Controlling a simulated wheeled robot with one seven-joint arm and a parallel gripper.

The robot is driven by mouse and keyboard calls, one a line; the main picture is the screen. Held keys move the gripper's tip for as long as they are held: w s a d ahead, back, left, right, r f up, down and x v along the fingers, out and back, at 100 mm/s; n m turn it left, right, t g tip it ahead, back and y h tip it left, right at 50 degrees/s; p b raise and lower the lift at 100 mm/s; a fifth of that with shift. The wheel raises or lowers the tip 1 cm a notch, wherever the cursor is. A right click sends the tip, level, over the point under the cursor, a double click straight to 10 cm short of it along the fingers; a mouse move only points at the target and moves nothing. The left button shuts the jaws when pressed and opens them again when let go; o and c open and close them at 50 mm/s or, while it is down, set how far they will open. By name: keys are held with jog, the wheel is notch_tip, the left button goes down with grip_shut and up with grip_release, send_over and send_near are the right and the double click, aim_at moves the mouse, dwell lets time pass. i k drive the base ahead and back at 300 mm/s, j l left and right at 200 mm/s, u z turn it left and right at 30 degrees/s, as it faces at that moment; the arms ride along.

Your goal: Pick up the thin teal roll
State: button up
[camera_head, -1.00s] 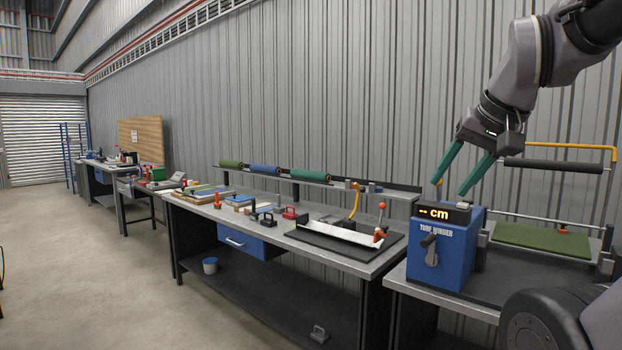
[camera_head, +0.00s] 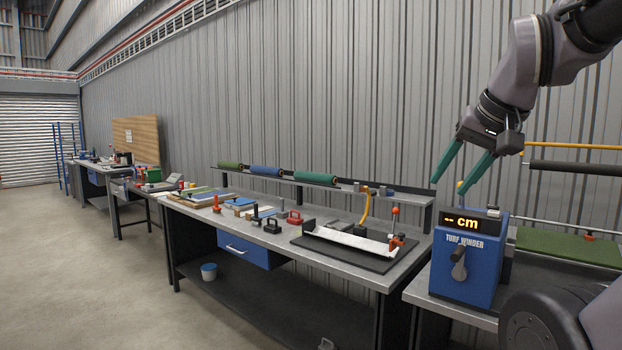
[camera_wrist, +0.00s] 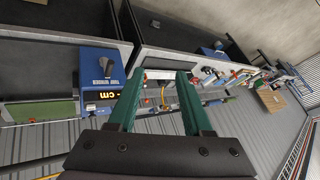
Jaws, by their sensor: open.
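The teal roll (camera_head: 315,178) lies on the raised shelf behind the middle bench, at the right end of a row of rolls. It is apart from my gripper. My gripper (camera_head: 450,187) is open and empty, with green fingers, high above the right bench near the turf winder. It also shows in the wrist view (camera_wrist: 157,77), with its two fingers spread and nothing between them. I cannot make out the teal roll clearly in the wrist view.
A blue roll (camera_head: 265,170) and an olive green roll (camera_head: 230,165) lie left of the teal one. The blue turf winder (camera_head: 467,262) stands below my gripper. The middle bench holds a black mat (camera_head: 345,254) and several tools. Open floor (camera_head: 110,290) lies left.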

aim_at(308, 176)
jog(key=i+j+z, duration=0.2)
jog(key=i+j, duration=2.4)
jog(key=j, duration=0.1)
